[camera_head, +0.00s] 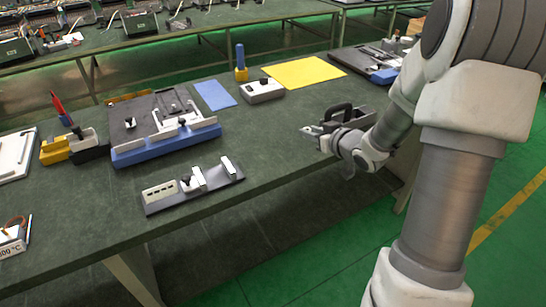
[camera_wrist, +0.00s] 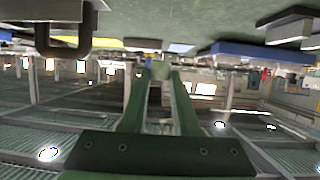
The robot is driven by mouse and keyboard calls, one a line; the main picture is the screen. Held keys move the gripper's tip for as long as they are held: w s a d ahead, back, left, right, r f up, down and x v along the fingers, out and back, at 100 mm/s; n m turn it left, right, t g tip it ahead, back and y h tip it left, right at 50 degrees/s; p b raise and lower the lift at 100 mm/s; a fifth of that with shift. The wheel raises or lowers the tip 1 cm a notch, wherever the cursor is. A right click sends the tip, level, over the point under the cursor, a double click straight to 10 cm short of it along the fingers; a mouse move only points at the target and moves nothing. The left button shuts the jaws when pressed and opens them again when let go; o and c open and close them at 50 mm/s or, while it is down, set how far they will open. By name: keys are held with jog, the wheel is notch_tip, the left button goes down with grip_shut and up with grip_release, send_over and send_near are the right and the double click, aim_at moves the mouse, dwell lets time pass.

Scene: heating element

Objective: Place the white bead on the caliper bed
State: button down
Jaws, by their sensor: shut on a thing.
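My gripper (camera_head: 309,130) is at the right end of the workbench, pointing left near the bench's front edge. In the wrist view its two long fingers (camera_wrist: 160,74) are shut on a small pale thing between the tips; this fits the white bead (camera_wrist: 161,71), though its shape is blurred.
A blue-based fixture (camera_head: 168,142) stands behind the caliper. A grey box (camera_head: 262,90), a blue mat (camera_head: 214,95) and a yellow mat (camera_head: 303,72) lie further back. A dark bracket-like thing (camera_head: 346,113) is close beside my gripper. The bench (camera_head: 265,145) is clear between caliper and gripper.

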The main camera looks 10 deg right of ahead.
jog(key=b, duration=0.2)
send_over(274, 161)
notch_tip(274, 161, down, 6)
jog(key=shift+f, duration=0.1)
jog(key=shift+f+b, duration=0.6)
jog(key=shift+f, duration=1.15)
jog(key=shift+f, duration=0.2)
jog(key=c, duration=0.7)
grip_release()
jog(key=shift+s, duration=0.1)
jog(key=shift+o, duration=0.2)
jog(key=shift+r, duration=0.1)
jog(key=p+v, duration=1.5)
jog(key=v, duration=0.2)
jog(key=shift+r+p, duration=0.2)
jog(key=shift+p, duration=0.2)
